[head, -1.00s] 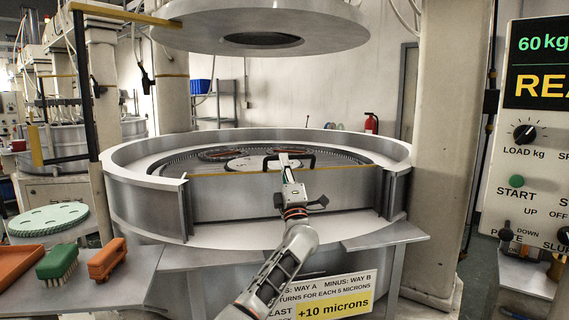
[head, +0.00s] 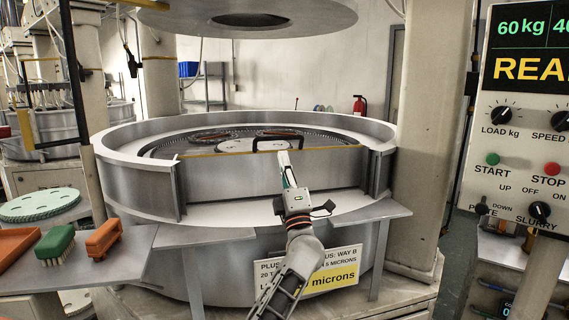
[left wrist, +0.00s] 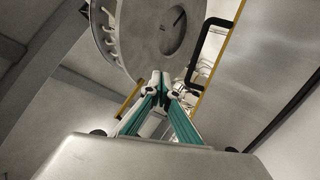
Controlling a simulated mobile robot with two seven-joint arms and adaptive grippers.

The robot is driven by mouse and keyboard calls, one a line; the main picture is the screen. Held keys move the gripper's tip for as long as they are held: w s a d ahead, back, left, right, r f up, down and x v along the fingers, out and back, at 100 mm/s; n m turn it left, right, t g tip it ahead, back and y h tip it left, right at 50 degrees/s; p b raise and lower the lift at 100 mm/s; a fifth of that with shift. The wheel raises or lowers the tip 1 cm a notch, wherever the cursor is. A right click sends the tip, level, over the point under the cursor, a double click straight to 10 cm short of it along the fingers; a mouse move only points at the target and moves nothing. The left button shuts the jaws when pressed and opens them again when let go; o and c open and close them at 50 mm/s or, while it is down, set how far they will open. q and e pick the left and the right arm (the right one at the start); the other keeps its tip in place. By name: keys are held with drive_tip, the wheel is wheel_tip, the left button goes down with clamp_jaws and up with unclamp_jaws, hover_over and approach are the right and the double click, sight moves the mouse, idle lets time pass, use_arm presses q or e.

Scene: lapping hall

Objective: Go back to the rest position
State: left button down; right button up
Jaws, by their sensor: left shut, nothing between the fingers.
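My left gripper (head: 285,162) is shut and empty, in front of the upright front wall of the lapping machine (head: 270,190) in the head view. Its fingertips reach just below the yellow-edged bar with the black handle (head: 284,143). In the left wrist view the left gripper (left wrist: 162,82) points up, its teal-lined fingers together, with the round upper plate (left wrist: 150,30) beyond and the black handle (left wrist: 207,45) to the right. My right gripper is not in view.
The control panel (head: 525,130) stands at right. The upper plate (head: 245,14) hangs above the machine.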

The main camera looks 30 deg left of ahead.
use_arm(q)
drive_tip(key=shift+s+d+f, duration=0.15)
drive_tip(key=shift+s+d, duration=0.05)
drive_tip(key=shift+s, duration=0.05)
drive_tip(key=s+d+f+m+h, duration=0.4)
drive_tip(key=d+f+m+h, duration=0.3)
drive_tip(key=f, duration=0.4)
drive_tip(key=s+d+f+m+t+h, duration=0.1)
drive_tip(key=s+d+f+m+h, duration=0.25)
drive_tip(key=f+m+h, duration=0.65)
drive_tip(key=s+d+f+m+h, duration=0.35)
drive_tip(key=d+f+m, duration=0.3)
drive_tip(key=f, duration=0.65)
drive_tip(key=s+d+f+m+g, duration=0.3)
drive_tip(key=s+f+m+g, duration=0.5)
drive_tip(key=s+f, duration=1.5)
drive_tip(key=s+h, duration=0.1)
drive_tip(key=s, duration=0.1)
drive_tip(key=shift+s+f+g, duration=0.3)
drive_tip(key=shift+s+g, duration=0.1)
drive_tip(key=shift+d, duration=0.15)
